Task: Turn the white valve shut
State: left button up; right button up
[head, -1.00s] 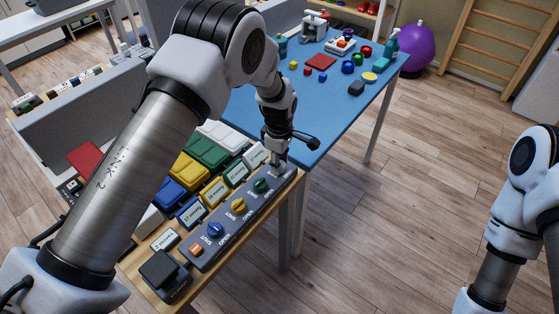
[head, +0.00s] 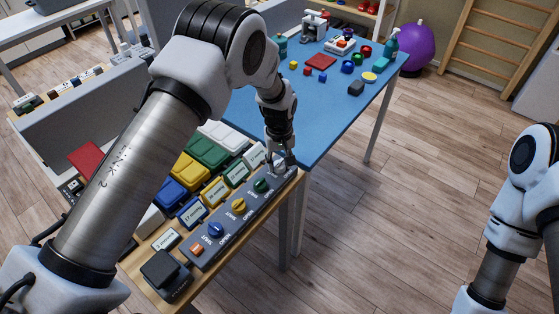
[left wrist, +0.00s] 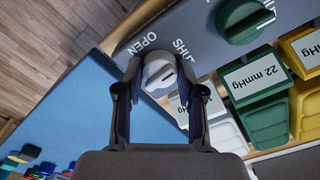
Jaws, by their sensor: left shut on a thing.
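The white valve (head: 280,168) is a round knob at the far right end of the grey valve panel (head: 205,258). In the left wrist view the white knob (left wrist: 158,72) has a short dark mark on its face, with OPEN printed to its left and SHUT to its right. I cannot tell exactly which word the mark points to. My left gripper (head: 281,157) comes down on the knob from above. In the left wrist view its two fingers (left wrist: 160,70) stand on either side of the knob, shut on it. My right gripper is out of view.
A green valve (head: 262,186) sits beside the white one, then yellow (head: 238,205) and blue (head: 216,230) ones. Coloured bins with pressure labels (head: 237,173) stand behind the panel. A blue table (head: 320,105) with small objects adjoins the bench.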

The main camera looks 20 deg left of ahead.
aim_at(279, 162)
pick_arm(q)
jog(key=shift+s+f+m, duration=0.25)
jog(key=shift+m, duration=0.35)
jog(key=o, duration=0.9)
jog(key=shift+o, duration=1.2)
jog(key=shift+w, duration=0.2)
jog(key=shift+r, duration=0.1)
notch_tip(279, 162, up, 12)
